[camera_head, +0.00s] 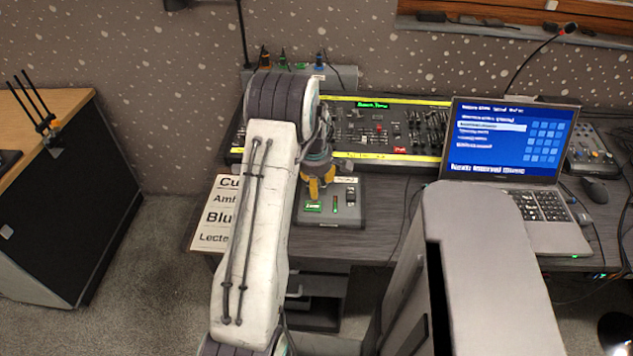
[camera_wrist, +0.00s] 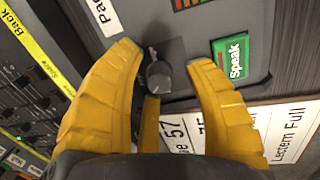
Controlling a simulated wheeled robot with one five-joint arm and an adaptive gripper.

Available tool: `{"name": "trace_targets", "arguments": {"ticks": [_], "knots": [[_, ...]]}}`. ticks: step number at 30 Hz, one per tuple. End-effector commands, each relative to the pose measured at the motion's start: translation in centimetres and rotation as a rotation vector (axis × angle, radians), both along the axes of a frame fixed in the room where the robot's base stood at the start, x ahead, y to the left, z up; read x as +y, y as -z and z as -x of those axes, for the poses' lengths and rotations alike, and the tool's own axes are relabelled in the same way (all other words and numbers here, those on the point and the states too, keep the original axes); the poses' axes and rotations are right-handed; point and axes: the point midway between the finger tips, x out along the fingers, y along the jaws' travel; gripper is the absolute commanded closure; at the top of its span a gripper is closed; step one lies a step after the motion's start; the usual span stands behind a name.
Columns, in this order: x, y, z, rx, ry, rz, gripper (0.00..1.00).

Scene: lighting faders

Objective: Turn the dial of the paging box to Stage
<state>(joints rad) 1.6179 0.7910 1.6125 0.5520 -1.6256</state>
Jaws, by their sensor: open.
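The paging box (camera_head: 344,219) is a dark grey box at the front of the desk, below the lighting desk. Its green Speak button (camera_wrist: 231,58) shows at the right in the wrist view. The dial (camera_wrist: 158,76) is a small round grey knob on the box. My gripper (camera_head: 318,189) hangs over the box, and in the wrist view its yellow fingers (camera_wrist: 165,55) are spread to either side of the dial, with space around it. I cannot tell whether they touch the panel. Which position the dial points to is not readable; in the head view my gripper hides it.
A lighting desk (camera_head: 385,130) with faders and yellow strips stands behind the box. A lettered cue card (camera_head: 219,214) lies left of it, partly behind my arm. An open laptop (camera_head: 508,143), a small mixer (camera_head: 592,155) and a mouse (camera_head: 595,190) are at the right.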

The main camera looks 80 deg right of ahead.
Motion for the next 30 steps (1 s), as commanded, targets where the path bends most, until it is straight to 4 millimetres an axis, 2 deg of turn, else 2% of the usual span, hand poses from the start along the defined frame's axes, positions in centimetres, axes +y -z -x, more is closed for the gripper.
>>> {"name": "trace_targets", "arguments": {"ticks": [2,17,25,30], "knots": [[0.0,-0.01,0.0,0.0,0.0,0.0,0.55],[0.02,-0.02,0.01,0.0,0.0,0.0,1.0],[0.03,0.11,0.02,-0.003,0.016,-0.001,1.0],[-0.01,0.59,0.04,-0.028,0.148,0.0,1.0]]}}
